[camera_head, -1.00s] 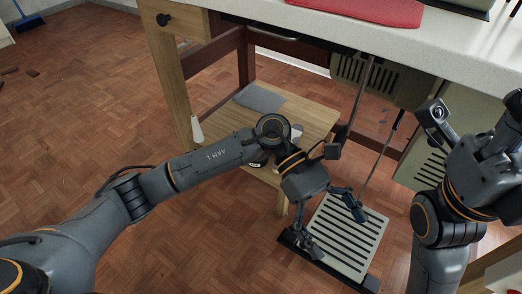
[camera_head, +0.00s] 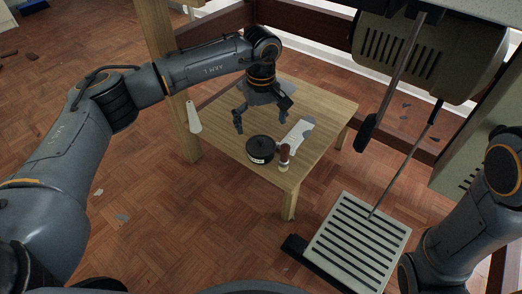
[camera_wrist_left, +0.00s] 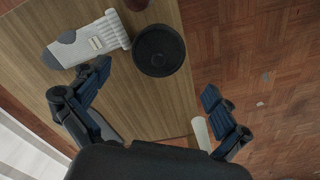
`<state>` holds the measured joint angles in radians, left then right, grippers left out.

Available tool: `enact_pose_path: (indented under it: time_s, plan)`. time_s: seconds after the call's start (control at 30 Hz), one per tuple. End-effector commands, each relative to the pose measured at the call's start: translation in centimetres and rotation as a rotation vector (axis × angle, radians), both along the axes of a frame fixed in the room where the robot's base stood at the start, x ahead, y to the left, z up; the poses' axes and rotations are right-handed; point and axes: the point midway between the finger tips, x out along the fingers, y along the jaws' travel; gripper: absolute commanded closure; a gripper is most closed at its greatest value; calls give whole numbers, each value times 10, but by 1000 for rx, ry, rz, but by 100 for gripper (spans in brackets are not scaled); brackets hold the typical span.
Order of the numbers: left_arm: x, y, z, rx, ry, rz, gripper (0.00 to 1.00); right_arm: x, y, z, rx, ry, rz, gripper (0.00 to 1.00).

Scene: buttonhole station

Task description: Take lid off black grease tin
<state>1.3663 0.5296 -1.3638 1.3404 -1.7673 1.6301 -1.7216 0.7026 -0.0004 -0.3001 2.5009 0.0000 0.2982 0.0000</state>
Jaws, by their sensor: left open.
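The black grease tin (camera_head: 260,151) stands upright on the low wooden shelf, near its front edge, with a pale label on its side. Its round black lid (camera_head: 259,143) is on top. In the left wrist view the lid (camera_wrist_left: 159,50) shows from above, beyond the fingertips. My left gripper (camera_head: 263,120) is open and empty, above and behind the tin in the head view, not touching it. The same gripper (camera_wrist_left: 154,90) shows its two spread fingers in the wrist view. My right arm is at the right edge; its gripper is out of view.
A small brown-topped bottle (camera_head: 284,157) stands close right of the tin.

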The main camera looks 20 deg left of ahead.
Motion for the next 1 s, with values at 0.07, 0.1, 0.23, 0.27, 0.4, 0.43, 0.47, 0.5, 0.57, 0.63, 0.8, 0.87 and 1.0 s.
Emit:
enact_pose_path:
  time_s: [0.07,0.1,0.23,0.27,0.4,0.43,0.47,0.5,0.57,0.63,0.8,0.87,1.0]
  plan:
    - [0,0,-10,0,0,0,0,0,0,-8,0,1,0,60]
    - [0,0,-12,-1,-1,0,0,0,0,-8,0,1,0,60]
    - [0,0,-18,-1,1,0,0,0,0,-11,0,1,0,60]
    - [0,-1,-21,-1,1,0,0,0,0,-13,0,1,0,60]
    - [-1,-1,-43,0,2,0,0,0,0,-28,0,1,0,60]
    - [-1,-1,-48,0,2,0,0,0,0,-32,0,1,0,60]
    - [0,-1,-53,-1,1,0,0,0,0,-35,0,0,0,60]
    - [0,-1,-59,-1,1,0,0,0,0,-39,0,0,0,60]
    - [0,-1,-66,-1,0,0,0,0,0,-44,0,0,0,60]
    - [0,-1,-69,-1,0,0,0,0,0,-45,-1,1,-1,60]
    - [0,-1,-67,-1,0,0,0,0,0,-43,-1,1,-1,60]
    - [0,-1,-67,-1,0,0,6,0,0,-43,-1,1,-1,60]
    - [0,-1,-67,-1,0,0,24,0,0,-43,-1,1,-1,60]
